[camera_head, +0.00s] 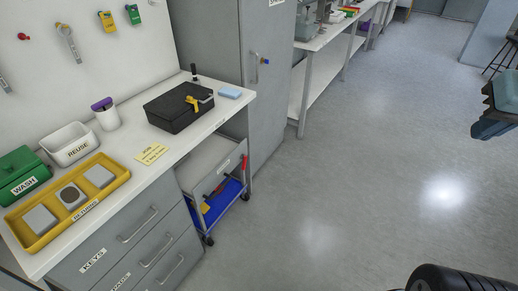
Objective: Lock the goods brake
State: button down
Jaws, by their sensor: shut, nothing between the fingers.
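No part is labelled as the goods brake. A small grey wheeled trolley (212,160) stands at the right end of the counter, partly under the worktop. A red lever-like part (244,163) sticks up at its right front edge; whether it is a brake I cannot tell. A blue tray (228,196) with red and yellow items lies on its lower level. Dark casters (209,239) show at its base. The lever's setting cannot be read.
A white counter (205,133) with drawers runs along the left, holding a black case (177,107), a yellow tray (98,206) and a green WASH box (22,173). A tall grey cabinet (235,45) stands behind the trolley.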

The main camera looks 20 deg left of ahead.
aim_at(243, 157)
jog(key=u, duration=0.5)
jog(key=i, duration=1.15)
jog(key=u, duration=0.75)
jog(key=k, duration=0.9)
jog(key=u, duration=0.15)
jog(key=i, duration=1.15)
jog(key=z, duration=0.05)
